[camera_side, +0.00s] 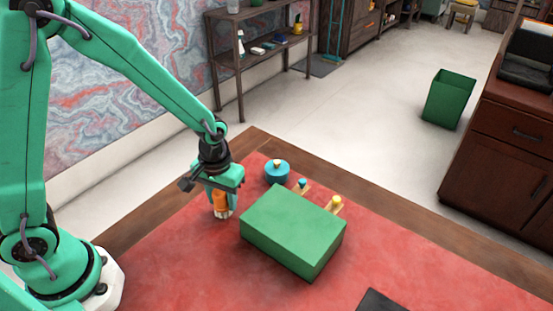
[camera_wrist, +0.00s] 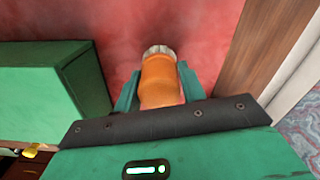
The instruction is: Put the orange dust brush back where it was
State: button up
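The orange dust brush (camera_wrist: 161,80) is between the two green fingers of my gripper (camera_wrist: 159,88) in the wrist view, with both fingers against its sides. Its pale bristles point away from the wrist camera. In the side view my gripper (camera_side: 222,203) points down over the red desk mat, left of the green box. The brush (camera_side: 220,199) hangs upright in it, bristles downward and partly covered by a finger. I cannot tell whether the bristles touch the mat.
A large green box (camera_side: 293,230) stands just right of my gripper. Behind it are a teal round item (camera_side: 277,171) and small wooden pieces with a blue top (camera_side: 302,184) and a yellow top (camera_side: 337,202). A dark flat object (camera_side: 381,302) lies at the front. The mat left of the box is clear.

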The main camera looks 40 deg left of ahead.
jog(key=o, duration=0.3)
jog(key=shift+o, duration=0.2)
jog(key=shift+r, duration=0.1)
notch_tip(320, 180, up, 12)
jog(key=shift+r, duration=0.1)
dwell(0.5)
dwell(0.5)
jog(key=s+a+r+m+t, duration=0.3)
jog(key=s+a+r+t, duration=0.2)
jog(key=s+r, duration=0.5)
jog(key=shift+s+a+r+t, duration=0.15)
jog(key=shift+s+a+t, duration=0.15)
jog(key=shift+s+a, duration=0.85)
jog(key=shift+w+a, duration=0.15)
